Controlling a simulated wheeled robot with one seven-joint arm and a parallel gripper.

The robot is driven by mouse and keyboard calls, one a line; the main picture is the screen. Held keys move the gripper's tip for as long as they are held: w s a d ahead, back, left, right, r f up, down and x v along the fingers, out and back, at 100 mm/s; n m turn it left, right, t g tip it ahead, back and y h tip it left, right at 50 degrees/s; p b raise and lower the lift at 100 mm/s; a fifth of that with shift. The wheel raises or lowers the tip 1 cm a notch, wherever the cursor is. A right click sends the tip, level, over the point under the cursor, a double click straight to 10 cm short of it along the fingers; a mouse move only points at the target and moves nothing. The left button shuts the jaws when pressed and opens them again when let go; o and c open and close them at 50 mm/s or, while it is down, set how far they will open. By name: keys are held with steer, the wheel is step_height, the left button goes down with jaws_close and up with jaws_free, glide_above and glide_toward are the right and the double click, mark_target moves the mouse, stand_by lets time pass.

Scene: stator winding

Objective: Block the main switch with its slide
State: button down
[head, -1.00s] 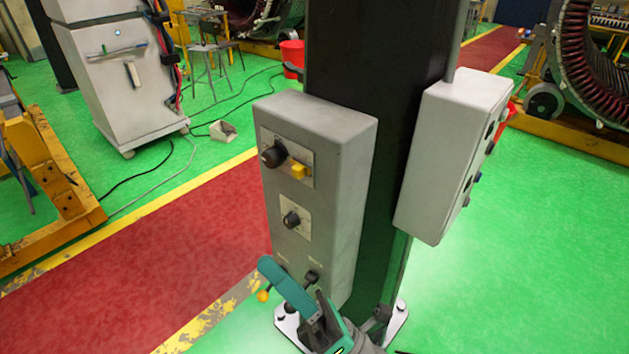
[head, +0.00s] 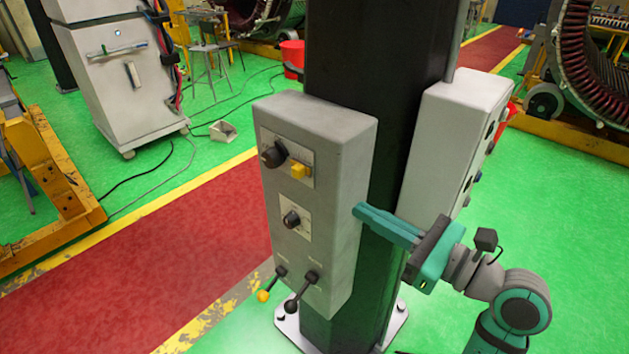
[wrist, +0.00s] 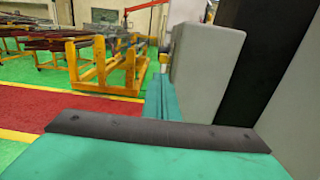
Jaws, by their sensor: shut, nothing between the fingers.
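The main switch is probably the large black rotary knob (head: 273,156) at the top of the grey control box (head: 345,165). A yellow slide (head: 298,170) sits just right of the knob, on the same pale plate. My gripper (head: 362,212) is shut and empty, its teal fingers together beside the right edge of the box, lower than the slide. I cannot tell whether the fingertips touch the box.
A smaller knob (head: 291,219) and two levers, one yellow-tipped (head: 264,295) and one black-tipped (head: 293,306), are lower on the box. The dark column (head: 365,70) carries it, with a second box (head: 450,140) on its right. Floor in front is clear.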

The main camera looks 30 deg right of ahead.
mark_target(301, 174)
steer(key=shift+s+d, duration=0.1)
steer(key=shift+d, duration=0.2)
steer(key=x, duration=1.4)
steer(key=shift+d+f, duration=0.1)
steer(key=shift+f, duration=0.05)
